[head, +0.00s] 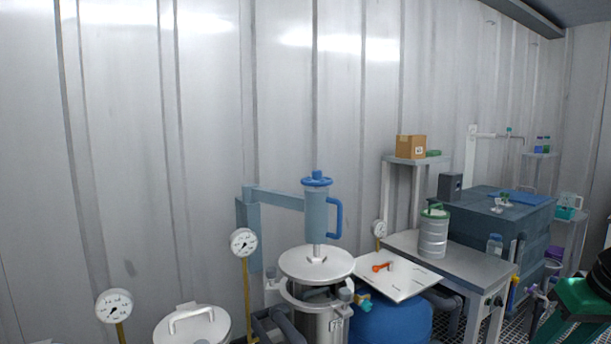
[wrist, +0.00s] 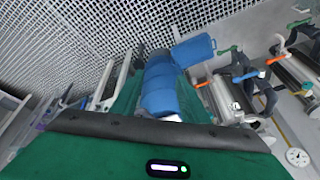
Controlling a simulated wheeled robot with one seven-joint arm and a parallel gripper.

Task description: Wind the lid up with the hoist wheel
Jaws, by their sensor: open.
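The round steel lid (head: 317,264) hangs level on a rod below the hoist, apart from the open steel vessel (head: 322,318) beneath it. The hoist has a light blue arm (head: 275,198), an upright body with a blue side handle (head: 336,217), and a small blue wheel (head: 317,178) on top. My gripper (wrist: 158,90) is open and seems empty in the wrist view, where its green housing fills the bottom. My green and black arm shows at the lower right of the head view, well away from the wheel. I cannot make out the wheel in the wrist view.
A white board with an orange lever (head: 381,267) lies right of the lid, over a blue tank (head: 390,322). A bench (head: 470,272) carries a steel canister (head: 433,236). Dial gauges (head: 243,242) stand on the left. Air above the wheel is clear.

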